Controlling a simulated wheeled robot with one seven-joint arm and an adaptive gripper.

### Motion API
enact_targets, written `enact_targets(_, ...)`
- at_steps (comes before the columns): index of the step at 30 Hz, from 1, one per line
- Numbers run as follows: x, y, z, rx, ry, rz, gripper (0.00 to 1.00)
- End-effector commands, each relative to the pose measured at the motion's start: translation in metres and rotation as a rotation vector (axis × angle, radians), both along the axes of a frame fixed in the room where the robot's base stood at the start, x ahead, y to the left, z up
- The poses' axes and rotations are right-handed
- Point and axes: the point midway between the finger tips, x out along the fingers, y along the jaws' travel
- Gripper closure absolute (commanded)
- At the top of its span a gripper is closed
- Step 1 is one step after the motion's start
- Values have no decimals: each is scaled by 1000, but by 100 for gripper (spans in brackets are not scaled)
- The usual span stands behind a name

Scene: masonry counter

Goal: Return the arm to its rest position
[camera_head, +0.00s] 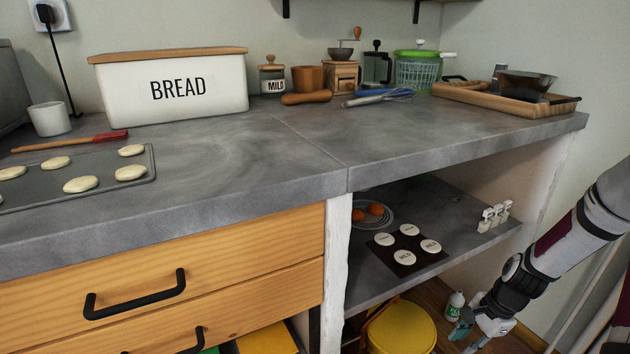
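My arm reaches down along the right side of the view, in front of the right end of the counter. My gripper (470,341) hangs low at the bottom right, below the open shelf and near the floor. Its fingers are small and partly cut by the frame's lower edge, so their opening is hard to read. No held object shows. A small white and green bottle (454,305) stands just behind the gripper; whether they touch cannot be told.
The grey counter (410,137) bears a bread box (180,90), a baking tray (148,162) and a wooden tray (560,106). Its edge overhangs the open shelf (460,205), which holds round labelled discs (405,257). A yellow bin (402,328) stands left of my gripper. Drawer handles (135,297) protrude.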

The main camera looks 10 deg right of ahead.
Motion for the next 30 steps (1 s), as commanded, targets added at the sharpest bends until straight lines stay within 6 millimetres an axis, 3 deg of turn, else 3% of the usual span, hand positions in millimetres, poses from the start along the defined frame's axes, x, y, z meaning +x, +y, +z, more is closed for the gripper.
enact_targets(1,2,6,23,-26,2,63,75)
enact_targets(3,1,16,50,-52,10,147,75)
enact_targets(14,-26,80,182,-167,41,540,75)
enact_targets(21,-68,128,254,-223,44,773,75)
enact_targets(30,-142,181,318,-266,19,1049,75)
